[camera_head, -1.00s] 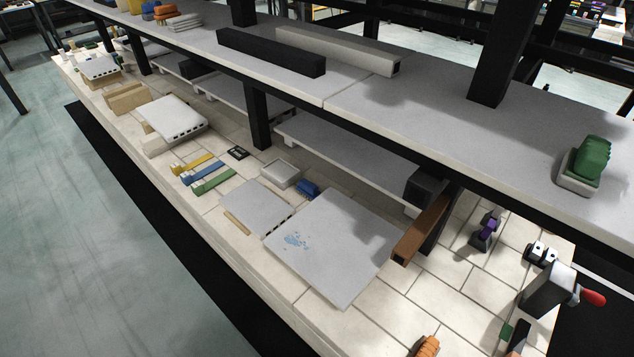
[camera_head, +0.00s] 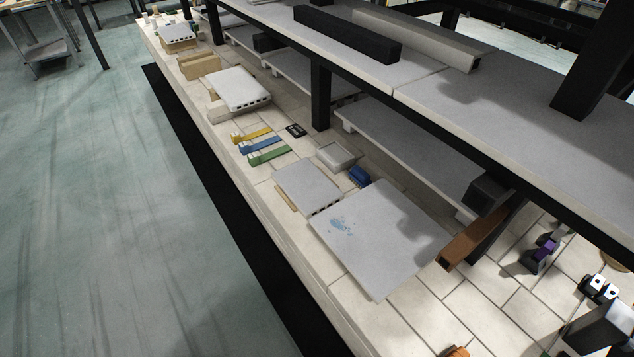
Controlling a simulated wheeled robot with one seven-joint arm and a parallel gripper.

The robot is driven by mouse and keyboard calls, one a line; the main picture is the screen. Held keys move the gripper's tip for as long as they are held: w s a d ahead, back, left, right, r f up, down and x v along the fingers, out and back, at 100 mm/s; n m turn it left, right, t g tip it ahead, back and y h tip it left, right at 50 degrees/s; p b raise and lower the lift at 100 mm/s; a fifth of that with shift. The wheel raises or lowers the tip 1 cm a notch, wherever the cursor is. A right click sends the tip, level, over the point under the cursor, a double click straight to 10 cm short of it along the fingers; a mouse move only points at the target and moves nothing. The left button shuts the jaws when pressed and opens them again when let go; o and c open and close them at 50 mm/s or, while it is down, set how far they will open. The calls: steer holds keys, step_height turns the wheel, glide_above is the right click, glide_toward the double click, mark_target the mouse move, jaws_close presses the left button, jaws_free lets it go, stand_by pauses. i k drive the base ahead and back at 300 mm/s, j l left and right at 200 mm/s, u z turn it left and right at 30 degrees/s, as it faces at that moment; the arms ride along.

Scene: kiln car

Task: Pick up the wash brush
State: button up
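Three flat, brush-like pieces lie side by side on the pale tiled deck, left of the middle: a yellow one (camera_head: 256,134), a blue one (camera_head: 262,144) and a green one (camera_head: 270,155).
A grey slab with blue smears (camera_head: 385,245) and a smaller slab (camera_head: 307,184) lie to their right. A pale dish (camera_head: 338,156) and a blue block (camera_head: 359,177) are behind. A black post (camera_head: 320,95) carries the upper shelf (camera_head: 480,105). Open floor (camera_head: 110,220) lies left.

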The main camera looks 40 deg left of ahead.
mark_target(358, 174)
steer(key=i+j+z, duration=0.1)
steer(key=j, duration=0.5)
steer(key=i+j, duration=0.3)
steer(key=j, duration=0.3)
steer(key=i+j+z, duration=0.15)
steer(key=j, duration=0.5)
steer(key=i+j+z, duration=0.1)
steer(key=j, duration=0.5)
steer(key=i+j+z, duration=0.1)
steer(key=j, duration=0.55)
steer(key=i+j, duration=0.2)
steer(key=j, duration=0.45)
steer(key=i+j+z, duration=0.15)
steer(key=j, duration=0.5)
steer(key=k, duration=0.05)
